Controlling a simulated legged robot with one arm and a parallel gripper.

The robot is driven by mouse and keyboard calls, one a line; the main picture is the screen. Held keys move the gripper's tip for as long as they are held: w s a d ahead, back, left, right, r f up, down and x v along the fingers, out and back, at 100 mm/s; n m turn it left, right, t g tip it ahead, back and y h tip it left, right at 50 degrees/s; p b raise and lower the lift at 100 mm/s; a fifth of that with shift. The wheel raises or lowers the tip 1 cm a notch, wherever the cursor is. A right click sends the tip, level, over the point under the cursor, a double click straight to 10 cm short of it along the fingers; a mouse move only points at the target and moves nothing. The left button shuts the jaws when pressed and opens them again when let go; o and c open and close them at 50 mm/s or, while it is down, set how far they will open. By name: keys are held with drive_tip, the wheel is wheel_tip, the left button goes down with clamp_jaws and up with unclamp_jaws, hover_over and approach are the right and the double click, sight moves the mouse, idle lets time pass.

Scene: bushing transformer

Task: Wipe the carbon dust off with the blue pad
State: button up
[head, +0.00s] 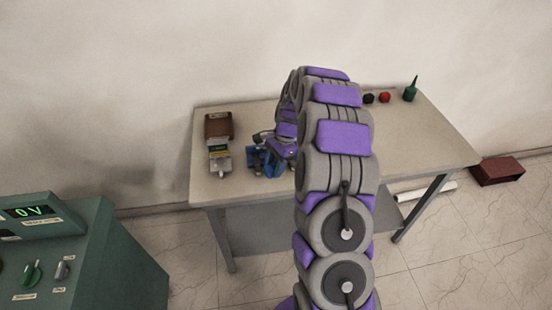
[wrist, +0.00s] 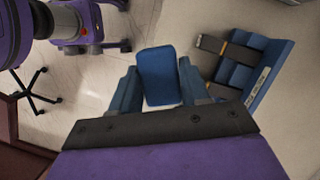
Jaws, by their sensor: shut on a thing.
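The blue pad (wrist: 159,76) is a rounded rectangle between the two blue-grey fingers of my gripper (wrist: 157,66) in the wrist view. My gripper is shut on it, and the floor shows beyond the pad. In the head view my gripper (head: 284,148) is over the front left part of the table, partly hidden by my arm; the pad cannot be made out there. A blue holder (head: 262,161) is just left of my gripper; a blue tray-like thing with dark and tan pieces (wrist: 252,66) is right of the pad in the wrist view. I cannot make out carbon dust.
On the table (head: 436,140), a brown open case (head: 219,125) and a small grey device (head: 220,161) stand at the left. A black piece (head: 369,98), a red piece (head: 384,97) and a green bottle (head: 410,92) stand at the back right. A green console (head: 90,255) is front left.

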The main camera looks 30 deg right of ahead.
sight(268, 174)
drive_tip(key=a+f+n, duration=0.1)
drive_tip(key=s+a+f+n+g, duration=0.1)
drive_tip(key=n, duration=0.1)
drive_tip(key=a+f+n, duration=0.1)
drive_tip(key=n, duration=0.1)
drive_tip(key=shift+s+a, duration=0.3)
drive_tip(key=shift+s, duration=0.1)
drive_tip(key=s+a+f+n+g+h, duration=0.1)
drive_tip(key=s+a+f+n+h, duration=0.2)
drive_tip(key=a+n, duration=0.6)
wheel_tip(268, 174, down, 3)
drive_tip(key=shift+s+r+n+g, duration=0.2)
drive_tip(key=shift+s+n+g, duration=0.2)
drive_tip(key=shift+n, duration=0.7)
